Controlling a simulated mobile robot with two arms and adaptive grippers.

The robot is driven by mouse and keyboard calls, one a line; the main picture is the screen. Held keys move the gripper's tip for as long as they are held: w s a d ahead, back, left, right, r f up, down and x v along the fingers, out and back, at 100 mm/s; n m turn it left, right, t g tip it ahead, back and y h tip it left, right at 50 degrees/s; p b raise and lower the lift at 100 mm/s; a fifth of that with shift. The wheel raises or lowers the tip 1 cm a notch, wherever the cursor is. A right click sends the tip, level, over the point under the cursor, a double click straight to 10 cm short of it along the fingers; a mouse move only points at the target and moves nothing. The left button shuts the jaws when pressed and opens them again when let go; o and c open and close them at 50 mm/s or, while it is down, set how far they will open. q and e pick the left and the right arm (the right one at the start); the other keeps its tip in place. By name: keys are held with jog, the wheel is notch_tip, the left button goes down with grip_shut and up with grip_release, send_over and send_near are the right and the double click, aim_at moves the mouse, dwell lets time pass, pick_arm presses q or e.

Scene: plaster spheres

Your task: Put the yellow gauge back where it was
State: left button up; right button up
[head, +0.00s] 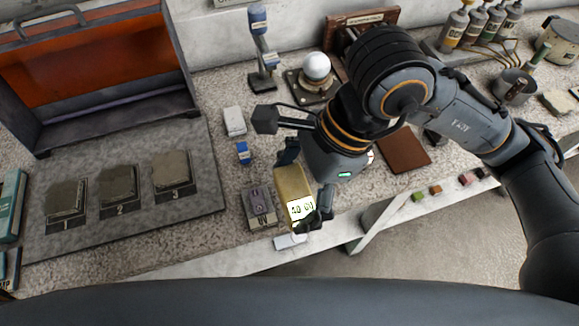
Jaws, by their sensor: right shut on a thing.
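The yellow gauge (292,188) is a small box with a lit display on its lower end. My right gripper (305,185) is shut on it, with a dark finger on either side. The gauge is tilted in the grip near the table's front edge. I cannot tell how far it is above the table. A grey-purple device (259,203) lies just left of it. My left gripper is not in view.
A grey board (120,225) with three numbered plaster slabs lies at left. An orange-backed case (95,70) stands behind it. A white sphere (317,66) on a stand and a microscope-like tool (262,50) stand behind my right gripper.

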jog(key=w+f+p, duration=0.1)
jog(key=w+f, duration=0.1)
jog(key=w, duration=0.2)
jog(key=w+f+p, duration=0.1)
jog(key=w+f, duration=0.2)
jog(key=w, duration=0.1)
jog(key=w+f+p, duration=0.1)
jog(key=w+f, duration=0.2)
jog(key=w, duration=0.1)
jog(key=shift+w+a+f, duration=0.1)
jog(key=shift+a+f, duration=0.15)
jog(key=shift+a, duration=0.15)
jog(key=shift+w+f, duration=0.3)
jog(key=shift+f, duration=0.15)
notch_tip(320, 180, down, 2)
jog(key=shift+f+p, duration=0.15)
jog(key=shift+p, duration=0.55)
jog(key=shift+f, duration=0.35)
jog(key=shift+f, duration=0.1)
